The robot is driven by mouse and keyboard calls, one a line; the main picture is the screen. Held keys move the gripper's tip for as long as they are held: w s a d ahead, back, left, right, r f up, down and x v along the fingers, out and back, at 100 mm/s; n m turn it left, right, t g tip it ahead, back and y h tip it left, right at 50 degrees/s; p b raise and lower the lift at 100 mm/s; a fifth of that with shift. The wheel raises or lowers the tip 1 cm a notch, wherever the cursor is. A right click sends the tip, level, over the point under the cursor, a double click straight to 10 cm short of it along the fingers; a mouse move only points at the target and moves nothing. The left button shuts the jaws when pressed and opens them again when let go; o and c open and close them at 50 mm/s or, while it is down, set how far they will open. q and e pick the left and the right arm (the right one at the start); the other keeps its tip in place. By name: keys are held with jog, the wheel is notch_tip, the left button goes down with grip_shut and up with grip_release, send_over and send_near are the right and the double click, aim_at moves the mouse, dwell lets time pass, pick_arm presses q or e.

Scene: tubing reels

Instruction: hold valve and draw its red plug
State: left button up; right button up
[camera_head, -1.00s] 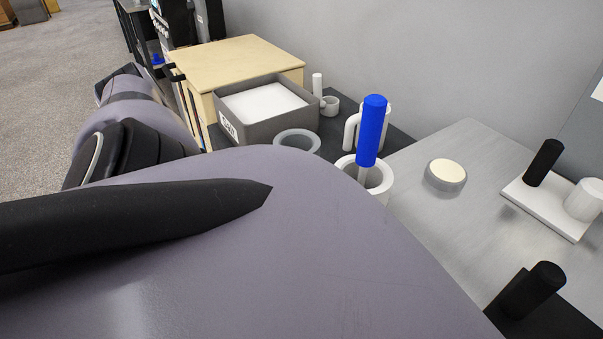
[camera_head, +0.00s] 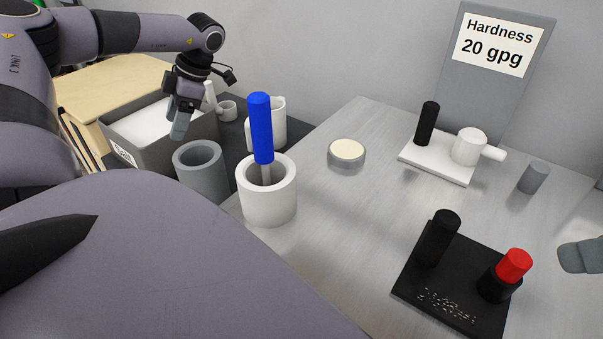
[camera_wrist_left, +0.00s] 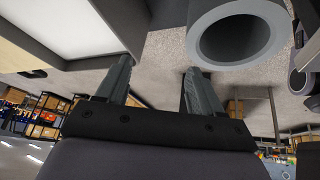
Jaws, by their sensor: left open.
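The valve is a black plate (camera_head: 440,300) with an upright black post (camera_head: 437,238) and a short black body (camera_head: 498,284). A red plug (camera_head: 514,264) sits in the top of that body. My left gripper (camera_head: 180,122) is at the upper left, near the grey bin and far from the valve. Its two fingers (camera_wrist_left: 160,66) are spread and empty in the left wrist view. A grey fingertip (camera_head: 583,256) at the right edge looks like part of my right gripper; the rest is cut off, and it is apart from the plug.
A white cup (camera_head: 267,212) holds a blue-handled tool (camera_head: 261,130). A grey cup (camera_head: 200,178) stands beside it. A round cream-topped dish (camera_head: 346,152), a white stand (camera_head: 437,162) and a small grey cylinder (camera_head: 533,177) are on the metal table. A hardness sign (camera_head: 494,45) stands behind.

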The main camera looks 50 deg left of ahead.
pick_arm(q)
jog(key=w+d+r+m+t+h, duration=0.2)
jog(key=w+d+r+m+t, duration=0.2)
jog(key=w+d+r, duration=0.3)
notch_tip(320, 180, up, 4)
jog(key=m+h, duration=0.4)
jog(key=m, duration=1.1)
send_over(438, 239)
jog(key=f+m+y, duration=0.1)
jog(key=f, duration=0.1)
jog(key=w+f+m+t+y, duration=0.1)
jog(key=f, duration=0.2)
jog(key=shift+w+y, duration=0.2)
jog(key=shift+y, duration=0.2)
jog(key=shift+w+f+m+y, duration=0.15)
jog(key=shift+f+m+y, duration=0.15)
jog(key=shift+f, duration=0.35)
jog(key=shift+a+f, duration=0.1)
jog(key=shift+f, duration=3.25)
